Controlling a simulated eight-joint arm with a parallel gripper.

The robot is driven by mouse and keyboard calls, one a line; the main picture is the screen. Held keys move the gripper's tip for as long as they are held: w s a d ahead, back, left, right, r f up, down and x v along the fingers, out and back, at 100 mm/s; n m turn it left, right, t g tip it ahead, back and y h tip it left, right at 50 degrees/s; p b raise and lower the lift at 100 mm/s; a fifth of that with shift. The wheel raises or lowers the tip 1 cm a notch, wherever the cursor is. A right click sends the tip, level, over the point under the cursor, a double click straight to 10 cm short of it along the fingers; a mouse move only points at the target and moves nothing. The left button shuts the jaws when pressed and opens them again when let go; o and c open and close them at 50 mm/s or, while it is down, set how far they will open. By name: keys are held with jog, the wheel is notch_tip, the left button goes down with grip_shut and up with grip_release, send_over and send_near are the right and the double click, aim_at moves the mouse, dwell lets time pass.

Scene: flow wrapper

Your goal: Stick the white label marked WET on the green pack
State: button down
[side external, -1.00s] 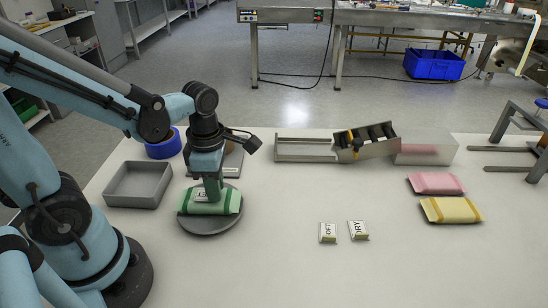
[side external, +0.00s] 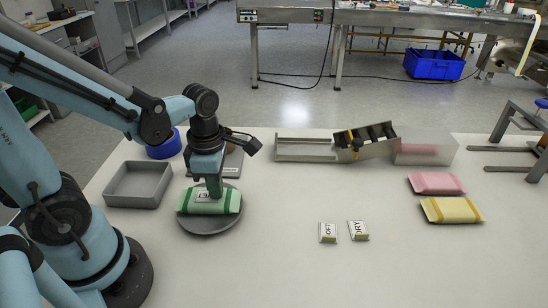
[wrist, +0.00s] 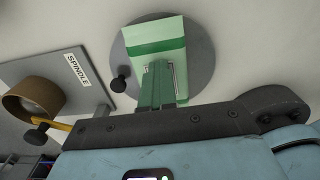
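The green pack (side external: 228,202) lies on a round grey plate (side external: 210,229). It has darker green bands and also shows in the wrist view (wrist: 155,32). The white label (side external: 201,195) is on top of the pack, with the letters "ET" readable. My gripper (side external: 214,194) points down right over the pack, its green fingers beside the label and at or very near the pack's top. In the wrist view the fingers (wrist: 158,85) hide most of the label, and I cannot tell whether they still pinch it.
Two other labels, (side external: 328,232) and (side external: 358,230), lie in the middle front. Pink (side external: 436,182) and yellow (side external: 452,210) packs lie at the right. A grey tray (side external: 137,186) and blue roll (side external: 164,146) stand left, a metal fixture (side external: 365,141) behind.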

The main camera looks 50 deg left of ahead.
jog(key=c, duration=1.8)
grip_release()
jog(key=o, duration=0.4)
jog(key=o, duration=0.5)
jog(key=shift+r, duration=0.1)
jog(key=shift+r, duration=3.95)
